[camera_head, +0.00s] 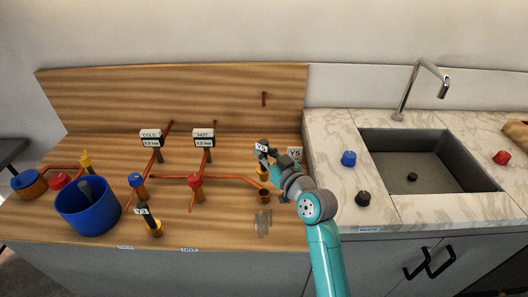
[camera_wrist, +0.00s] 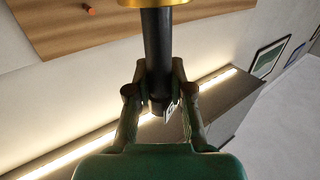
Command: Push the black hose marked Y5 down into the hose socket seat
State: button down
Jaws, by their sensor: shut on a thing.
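My gripper (camera_head: 268,153) is shut on a black hose; in the wrist view its fingers (camera_wrist: 159,70) close around the black hose (camera_wrist: 157,45) from both sides. At the top of that view the hose meets a brass-coloured fitting (camera_wrist: 152,3); how deep it sits cannot be told. A white tag (camera_head: 261,147) shows at the fingertips, its mark too small to read surely. A second tag (camera_head: 295,153), seemingly Y5, shows just behind my wrist; its hose is mostly hidden. A brass seat (camera_head: 263,173) stands below my fingertips.
A copper socket (camera_head: 264,196) and clear thin pieces (camera_head: 263,222) lie in front. Copper pipes with a blue valve (camera_head: 137,180) and red valve (camera_head: 195,180), a Y3 hose (camera_head: 148,218) and a blue bucket (camera_head: 88,210) stand left. The sink (camera_head: 378,150) is right.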

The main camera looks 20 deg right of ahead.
aim_at(266, 179)
jog(key=shift+f, duration=5)
jog(key=c, duration=1)
grip_release()
jog(key=shift+o, duration=0.2)
jog(key=v, duration=1.2)
jog(key=shift+f, duration=0.1)
